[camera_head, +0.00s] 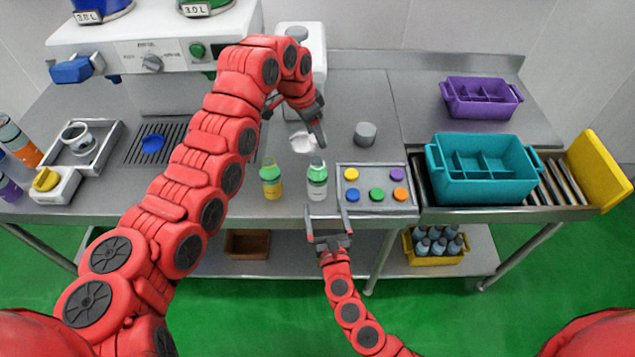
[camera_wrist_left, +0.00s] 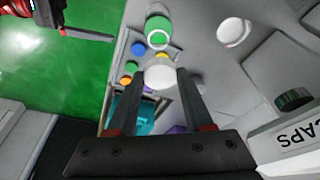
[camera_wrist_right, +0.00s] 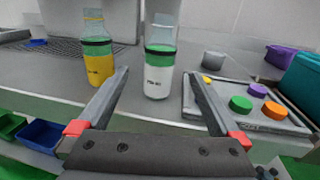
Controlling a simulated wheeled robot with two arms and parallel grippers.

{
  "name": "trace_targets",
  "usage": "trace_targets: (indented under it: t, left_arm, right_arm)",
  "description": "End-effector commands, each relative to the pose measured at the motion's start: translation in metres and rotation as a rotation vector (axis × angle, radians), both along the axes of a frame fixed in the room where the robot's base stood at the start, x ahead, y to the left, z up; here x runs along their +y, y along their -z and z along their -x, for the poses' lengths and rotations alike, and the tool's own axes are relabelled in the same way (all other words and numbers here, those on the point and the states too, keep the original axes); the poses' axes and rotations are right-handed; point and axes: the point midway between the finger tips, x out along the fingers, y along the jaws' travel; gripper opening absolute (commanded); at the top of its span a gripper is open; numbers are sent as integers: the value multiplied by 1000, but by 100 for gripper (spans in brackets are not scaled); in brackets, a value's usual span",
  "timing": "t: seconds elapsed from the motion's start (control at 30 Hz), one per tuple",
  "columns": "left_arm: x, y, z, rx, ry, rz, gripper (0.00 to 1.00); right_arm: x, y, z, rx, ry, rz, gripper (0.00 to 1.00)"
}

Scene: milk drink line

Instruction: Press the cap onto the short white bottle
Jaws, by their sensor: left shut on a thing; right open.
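The short white bottle (camera_head: 317,187) stands upright near the table's front edge. It has a white lower part, a green band and a clear neck; it also shows in the right wrist view (camera_wrist_right: 159,75) and from above in the left wrist view (camera_wrist_left: 158,27). My left gripper (camera_head: 318,135) is above and behind it, shut on a white cap (camera_wrist_left: 160,77), which the head view hides. The cap is apart from the bottle. My right gripper (camera_head: 327,215) is open and empty in front of the bottle, with the bottle beyond its fingertips.
A yellow bottle (camera_head: 271,184) stands just left of the white one. A grey tray (camera_head: 370,207) with coloured caps lies close on the right. A white dish (camera_head: 302,142) and a grey cylinder (camera_head: 365,134) are behind. A teal crate (camera_head: 485,190) is further right.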

Motion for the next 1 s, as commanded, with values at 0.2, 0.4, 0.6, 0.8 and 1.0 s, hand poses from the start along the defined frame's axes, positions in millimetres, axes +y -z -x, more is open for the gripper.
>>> trace_targets:
  t: [0.2,0.4,0.6,0.8,1.0]
  left_arm:
    - [0,0,0,0,-1,0,0]
    - [0,0,0,0,-1,0,0]
    - [0,0,0,0,-1,0,0]
    - [0,0,0,0,-1,0,0]
    - [0,0,0,0,-1,0,0]
  right_arm:
    - [3,-1,-17,-2,2,-1,100]
    - [9,-1,-54,-2,1,0,100]
    - [15,-1,-92,-1,3,-1,100]
    - [19,-1,-111,-1,-1,-1,100]
    - [20,0,-118,1,-1,-2,100]
